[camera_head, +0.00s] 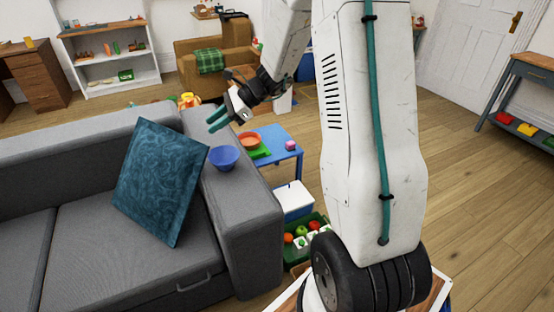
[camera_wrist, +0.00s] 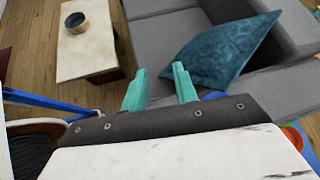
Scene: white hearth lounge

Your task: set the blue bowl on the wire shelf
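The blue bowl (camera_head: 223,158) stands upright on the grey sofa's armrest, beside the teal cushion. My gripper (camera_head: 217,119) is above and beyond the bowl, apart from it, with its teal fingers spread and nothing between them. The open fingers also show in the wrist view (camera_wrist: 160,86). A small blue patch right of the fingers there may be the bowl, mostly hidden. I cannot make out a wire shelf in either view.
The teal cushion (camera_head: 160,180) leans on the grey sofa (camera_head: 80,245). A blue table (camera_head: 285,150) holds an orange bowl (camera_head: 249,140). A green crate (camera_head: 318,232) of produce sits below. A white bookcase (camera_head: 93,77) stands at the back; open floor lies right.

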